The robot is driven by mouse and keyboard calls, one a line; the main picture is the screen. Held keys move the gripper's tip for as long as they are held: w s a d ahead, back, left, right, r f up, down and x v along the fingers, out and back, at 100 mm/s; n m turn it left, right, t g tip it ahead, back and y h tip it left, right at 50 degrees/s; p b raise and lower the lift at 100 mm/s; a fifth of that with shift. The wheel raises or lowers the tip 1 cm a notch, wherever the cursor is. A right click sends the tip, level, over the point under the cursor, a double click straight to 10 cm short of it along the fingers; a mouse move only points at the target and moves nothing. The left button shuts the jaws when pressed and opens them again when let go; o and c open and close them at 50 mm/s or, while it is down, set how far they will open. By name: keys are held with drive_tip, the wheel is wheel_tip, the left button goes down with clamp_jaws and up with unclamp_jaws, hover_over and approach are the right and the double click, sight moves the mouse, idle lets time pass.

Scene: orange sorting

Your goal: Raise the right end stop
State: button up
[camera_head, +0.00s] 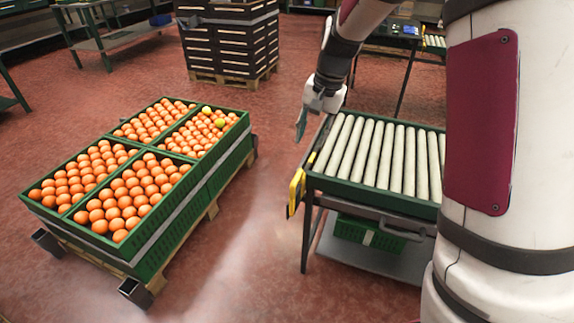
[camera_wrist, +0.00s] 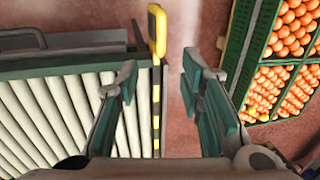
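An end stop, a yellow and black striped bar with a yellow loop handle (camera_head: 296,190), runs along the left end of the roller conveyor (camera_head: 322,184) in the head view. In the wrist view, the end stop (camera_wrist: 157,32) stands upright in the picture at the conveyor's right end, its loop at the top. My gripper (camera_head: 301,122) is near the far part of that end. In the wrist view my gripper (camera_wrist: 160,65) is open and empty, with the striped bar showing between its fingers. The gap between fingers and bar cannot be judged. No other end stop is visible.
Green crates of oranges (camera_head: 130,262) sit on a pallet to the left, with a strip of bare red floor (camera_head: 245,225) between. A green crate (camera_head: 365,232) lies on the shelf under the conveyor. Stacked dark crates (camera_head: 228,45) stand behind.

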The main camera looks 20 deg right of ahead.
sight(298, 175)
drive_tip(key=f+b, duration=0.1)
drive_tip(key=f, duration=0.3)
drive_tip(key=w+a+f+b, duration=0.1)
drive_tip(key=f, duration=0.4)
drive_tip(key=w+a+f+b, duration=0.1)
drive_tip(key=f, duration=0.4)
drive_tip(key=shift+a, duration=0.15)
clamp_jaws()
